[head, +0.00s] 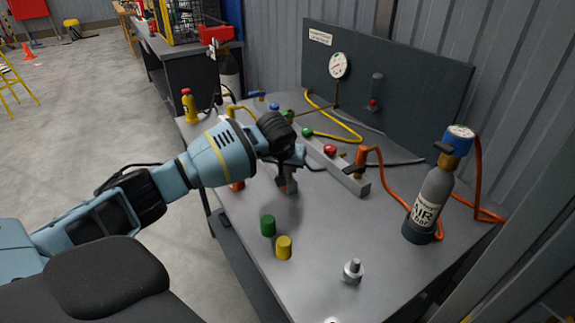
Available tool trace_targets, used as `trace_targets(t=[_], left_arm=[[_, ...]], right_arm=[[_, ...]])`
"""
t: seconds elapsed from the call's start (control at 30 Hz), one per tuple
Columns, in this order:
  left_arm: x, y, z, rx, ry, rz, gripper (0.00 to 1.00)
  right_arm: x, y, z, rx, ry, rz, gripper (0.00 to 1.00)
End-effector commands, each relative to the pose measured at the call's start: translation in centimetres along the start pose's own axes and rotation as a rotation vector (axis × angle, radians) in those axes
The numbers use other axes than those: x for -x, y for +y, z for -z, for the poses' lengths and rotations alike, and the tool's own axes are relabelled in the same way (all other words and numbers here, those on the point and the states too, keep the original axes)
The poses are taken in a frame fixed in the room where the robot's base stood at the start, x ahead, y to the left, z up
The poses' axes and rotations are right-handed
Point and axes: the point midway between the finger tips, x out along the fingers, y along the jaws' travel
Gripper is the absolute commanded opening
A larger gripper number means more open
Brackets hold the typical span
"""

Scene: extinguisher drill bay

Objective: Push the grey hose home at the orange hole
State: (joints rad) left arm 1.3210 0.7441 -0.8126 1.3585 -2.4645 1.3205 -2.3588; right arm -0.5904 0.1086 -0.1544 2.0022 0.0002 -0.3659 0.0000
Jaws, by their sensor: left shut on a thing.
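The grey hose (400,162) comes down from the back panel and runs left across the table toward my left gripper. My left gripper (289,186) points down over the middle of the table, in front of the grey manifold bar (352,180). It is shut on the grey hose, but the arm and fingers hide the held end. The orange hole cannot be made out; part of the bar is hidden behind my wrist. An orange fitting with an orange hose (361,158) stands at the bar's right end. My right gripper is out of view.
A grey air bottle (431,203) stands at the right. A green cap (267,226), a yellow cap (284,247) and a metal fitting (353,270) are at the front. A red knob (330,150) tops the bar. The front right of the table (320,225) is mostly clear.

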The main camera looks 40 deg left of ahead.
Motion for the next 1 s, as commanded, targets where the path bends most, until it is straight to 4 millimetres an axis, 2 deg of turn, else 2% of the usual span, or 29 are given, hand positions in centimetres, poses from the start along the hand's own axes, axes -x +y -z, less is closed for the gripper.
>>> trace_targets(t=[0.1, 0.13, 0.3, 0.7, 1.0], left_arm=[[0.0, 0.0, 0.0, 0.000, 0.000, 0.000, 0.01], [0.1, 0.0, 0.0, 0.000, 0.000, 0.000, 0.27], [0.0, 0.0, 0.0, 0.000, 0.000, 0.000, 0.49], [0.0, 0.0, 0.0, 0.000, -0.001, 0.001, 0.50], [4.8, 0.0, 0.1, -0.002, 0.004, 0.000, 0.50]], right_arm=[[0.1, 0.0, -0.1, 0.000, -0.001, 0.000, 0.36], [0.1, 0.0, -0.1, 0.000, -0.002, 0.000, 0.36], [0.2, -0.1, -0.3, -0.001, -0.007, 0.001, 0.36], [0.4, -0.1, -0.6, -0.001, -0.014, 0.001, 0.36], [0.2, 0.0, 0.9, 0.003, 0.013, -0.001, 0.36]])
